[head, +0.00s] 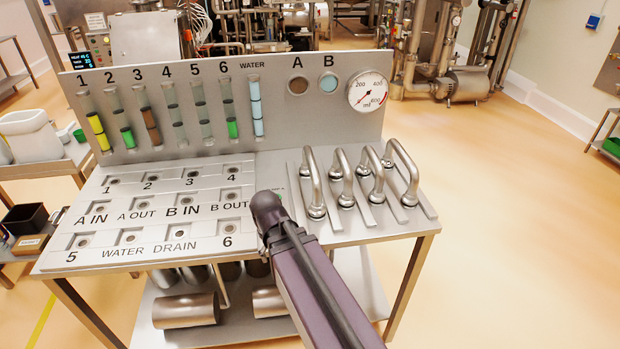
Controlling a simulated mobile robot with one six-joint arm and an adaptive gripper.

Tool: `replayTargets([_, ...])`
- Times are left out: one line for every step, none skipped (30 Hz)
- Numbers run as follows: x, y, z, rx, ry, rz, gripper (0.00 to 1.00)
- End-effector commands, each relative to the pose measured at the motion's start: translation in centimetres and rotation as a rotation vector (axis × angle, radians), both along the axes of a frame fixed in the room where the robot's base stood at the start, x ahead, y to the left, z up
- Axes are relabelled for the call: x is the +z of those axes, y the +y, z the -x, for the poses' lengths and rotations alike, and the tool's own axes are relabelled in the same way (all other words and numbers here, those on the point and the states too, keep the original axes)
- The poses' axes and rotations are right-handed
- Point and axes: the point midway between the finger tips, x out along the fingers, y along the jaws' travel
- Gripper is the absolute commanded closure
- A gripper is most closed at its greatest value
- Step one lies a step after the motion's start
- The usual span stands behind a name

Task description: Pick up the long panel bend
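Several polished steel U-shaped panel bends stand in a row on the right half of the steel table. They are the leftmost bend (315,180), two in the middle (346,175) (376,173), and the rightmost bend (408,170). The rightmost looks among the largest, but I cannot tell for certain which is the long one. My purple arm reaches up from the bottom, and its dark rounded joint is left of the leftmost bend. My gripper's fingers do not show. No bend is visibly held.
The steel table (275,235) has labelled ports (151,185) on its left half. An upright back panel (220,130) with coloured sight tubes and a round gauge (367,92) rises behind the bends. Steel cylinders (186,310) lie below. The floor (510,220) at right is clear.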

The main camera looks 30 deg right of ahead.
Motion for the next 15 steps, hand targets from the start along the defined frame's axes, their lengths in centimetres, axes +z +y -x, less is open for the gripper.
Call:
replayTargets([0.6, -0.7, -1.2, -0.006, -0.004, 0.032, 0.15])
replayTargets([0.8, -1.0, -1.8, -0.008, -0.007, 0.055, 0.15])
replayTargets([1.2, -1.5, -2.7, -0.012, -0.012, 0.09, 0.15])
replayTargets([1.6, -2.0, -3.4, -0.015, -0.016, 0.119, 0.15])
replayTargets([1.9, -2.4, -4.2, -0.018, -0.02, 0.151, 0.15])
replayTargets([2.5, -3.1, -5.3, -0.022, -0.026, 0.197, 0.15])
replayTargets([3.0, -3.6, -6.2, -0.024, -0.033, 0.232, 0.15])
replayTargets([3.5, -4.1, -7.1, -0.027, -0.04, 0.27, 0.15])
replayTargets([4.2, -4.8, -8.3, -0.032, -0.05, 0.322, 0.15])
replayTargets([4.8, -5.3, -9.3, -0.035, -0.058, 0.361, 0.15])
replayTargets([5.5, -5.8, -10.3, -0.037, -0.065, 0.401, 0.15])
replayTargets([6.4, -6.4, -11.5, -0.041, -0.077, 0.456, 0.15])
replayTargets([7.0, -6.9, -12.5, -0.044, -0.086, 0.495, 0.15])
replayTargets([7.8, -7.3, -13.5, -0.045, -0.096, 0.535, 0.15])
replayTargets([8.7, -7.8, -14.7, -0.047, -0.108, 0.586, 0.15])
